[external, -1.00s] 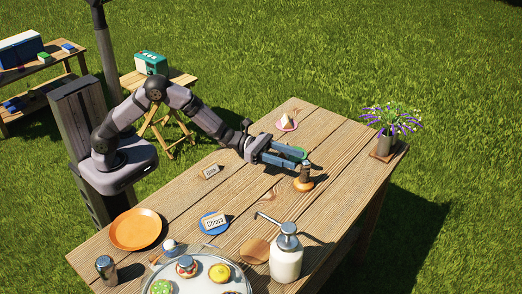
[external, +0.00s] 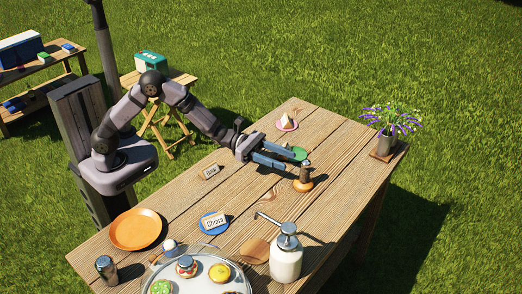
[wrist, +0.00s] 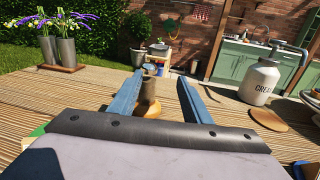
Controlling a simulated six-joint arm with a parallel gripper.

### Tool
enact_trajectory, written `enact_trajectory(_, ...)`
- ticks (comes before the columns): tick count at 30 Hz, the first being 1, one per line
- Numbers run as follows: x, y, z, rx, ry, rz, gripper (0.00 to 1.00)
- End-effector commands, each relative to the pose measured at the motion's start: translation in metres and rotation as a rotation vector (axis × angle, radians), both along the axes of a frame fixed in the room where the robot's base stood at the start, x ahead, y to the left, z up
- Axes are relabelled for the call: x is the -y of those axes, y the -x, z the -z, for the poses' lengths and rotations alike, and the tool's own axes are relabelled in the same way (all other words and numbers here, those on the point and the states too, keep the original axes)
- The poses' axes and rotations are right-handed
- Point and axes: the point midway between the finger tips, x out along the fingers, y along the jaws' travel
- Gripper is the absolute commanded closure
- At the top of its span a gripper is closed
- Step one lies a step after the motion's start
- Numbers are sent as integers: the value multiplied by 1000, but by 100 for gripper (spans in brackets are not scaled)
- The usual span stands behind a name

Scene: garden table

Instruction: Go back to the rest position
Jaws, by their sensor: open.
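My gripper (external: 274,158) is open above the table (external: 330,140), its two blue fingers pointing right. A brown and silver shaker (external: 306,173) stands upright on an orange coaster (external: 303,185) just beyond the fingertips. In the wrist view the shaker (wrist: 149,92) shows ahead, in line with the gap between the fingers. The gripper does not hold it.
A white cream dispenser (external: 286,256) stands at the table's front. A tray (external: 237,279) with pastries, an orange plate (external: 137,228) and name cards (external: 215,221) are nearer left.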

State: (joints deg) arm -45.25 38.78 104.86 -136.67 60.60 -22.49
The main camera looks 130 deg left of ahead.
Motion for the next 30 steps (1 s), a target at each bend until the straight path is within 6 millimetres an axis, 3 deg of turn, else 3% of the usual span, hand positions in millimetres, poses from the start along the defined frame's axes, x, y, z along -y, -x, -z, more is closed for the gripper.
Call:
enact_trajectory(5, 72, -10, -12, -86, -106, 189, 56)
enact_trajectory(10, 181, 0, -18, -212, -300, 492, 56)
enact_trajectory(15, 286, 47, -16, -326, -567, 849, 56)
enact_trajectory(18, 332, 87, -12, -376, -742, 1059, 56)
enact_trajectory(21, 364, 132, -9, -408, -928, 1264, 56)
enact_trajectory(24, 383, 178, -8, -423, -1126, 1463, 56)
enact_trajectory(30, 385, 259, -11, -396, -1552, 1836, 56)
